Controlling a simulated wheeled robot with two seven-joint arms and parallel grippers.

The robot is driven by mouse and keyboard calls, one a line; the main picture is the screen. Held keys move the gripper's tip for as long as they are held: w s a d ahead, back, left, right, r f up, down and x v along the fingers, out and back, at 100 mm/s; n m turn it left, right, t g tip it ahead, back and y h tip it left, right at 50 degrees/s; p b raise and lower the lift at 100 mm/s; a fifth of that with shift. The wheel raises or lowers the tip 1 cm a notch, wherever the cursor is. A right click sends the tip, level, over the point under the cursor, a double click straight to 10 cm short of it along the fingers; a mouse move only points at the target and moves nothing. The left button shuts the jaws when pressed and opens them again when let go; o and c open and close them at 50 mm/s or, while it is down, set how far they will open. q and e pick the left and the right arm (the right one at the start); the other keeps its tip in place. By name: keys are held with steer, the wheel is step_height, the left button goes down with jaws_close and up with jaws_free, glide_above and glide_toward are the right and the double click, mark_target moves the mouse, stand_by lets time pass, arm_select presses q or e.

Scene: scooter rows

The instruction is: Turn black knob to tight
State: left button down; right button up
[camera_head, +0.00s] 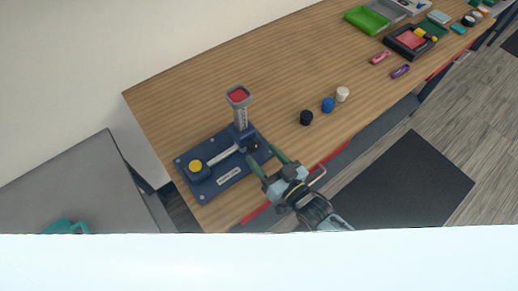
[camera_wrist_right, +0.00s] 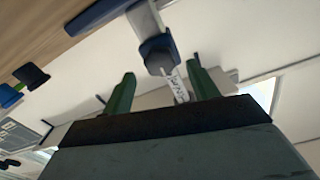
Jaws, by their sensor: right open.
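A dark blue base plate (camera_head: 228,180) lies on the wooden table with an upright post (camera_head: 241,116) topped by a red-faced square head, and a yellow-topped round part (camera_head: 195,166). The black knob (camera_head: 254,146) sits low on the post's right side. My right gripper (camera_head: 262,157) is open, its green fingers pointing at the knob from the front right. Contact cannot be told. In the right wrist view the open fingers (camera_wrist_right: 160,82) have the blue-grey post fitting (camera_wrist_right: 158,53) showing between and beyond them. My left gripper is not identifiable.
Loose black (camera_head: 306,117), blue (camera_head: 328,104) and white (camera_head: 342,94) caps stand right of the fixture. Pink (camera_head: 380,57) and purple (camera_head: 400,71) items and trays lie farther right. The table's front edge runs close beneath my right gripper. Table behind the caps is clear.

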steer(key=v, duration=1)
steer(key=shift+b, duration=0.4)
steer(key=shift+s+d, duration=0.1)
